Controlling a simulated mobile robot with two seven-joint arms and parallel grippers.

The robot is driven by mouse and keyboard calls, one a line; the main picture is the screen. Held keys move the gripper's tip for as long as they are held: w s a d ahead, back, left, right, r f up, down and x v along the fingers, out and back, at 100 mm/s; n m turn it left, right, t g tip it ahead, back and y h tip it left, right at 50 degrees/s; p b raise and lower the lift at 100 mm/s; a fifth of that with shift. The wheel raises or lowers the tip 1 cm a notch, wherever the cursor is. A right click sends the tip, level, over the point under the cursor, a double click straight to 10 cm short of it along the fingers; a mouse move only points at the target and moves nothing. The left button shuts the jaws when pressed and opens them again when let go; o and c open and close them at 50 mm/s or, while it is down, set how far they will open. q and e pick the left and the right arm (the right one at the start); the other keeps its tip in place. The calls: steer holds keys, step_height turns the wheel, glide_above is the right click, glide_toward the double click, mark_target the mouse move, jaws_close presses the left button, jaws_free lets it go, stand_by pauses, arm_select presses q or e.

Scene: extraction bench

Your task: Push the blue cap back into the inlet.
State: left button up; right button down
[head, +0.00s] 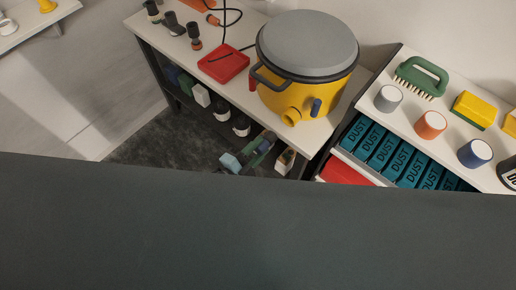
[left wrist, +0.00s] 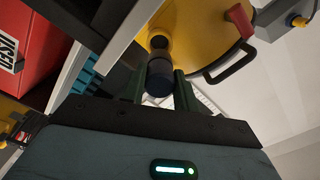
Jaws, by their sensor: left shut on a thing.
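The yellow canister (head: 305,97) with a grey lid stands on the bench. Its round yellow inlet (head: 291,117) points down and left in the head view, and also shows in the left wrist view (left wrist: 158,32). My left gripper (head: 264,144) is below and left of the inlet, just off the bench edge. Its dark green fingers (left wrist: 160,90) are shut on the dark blue cap (left wrist: 160,84). The cap lines up roughly in front of the inlet in the wrist view; whether they touch I cannot tell. My right gripper is not in view.
To the right, a drawer of teal DUST boxes (head: 383,152) sits below a shelf top with cans and a brush.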

mark_target(271, 137)
arm_select(q)
steer(key=shift+b+x, duration=0.4)
steer(key=shift+x, duration=1.75)
steer(key=shift+w+d, duration=0.4)
steer(key=shift+w, duration=0.05)
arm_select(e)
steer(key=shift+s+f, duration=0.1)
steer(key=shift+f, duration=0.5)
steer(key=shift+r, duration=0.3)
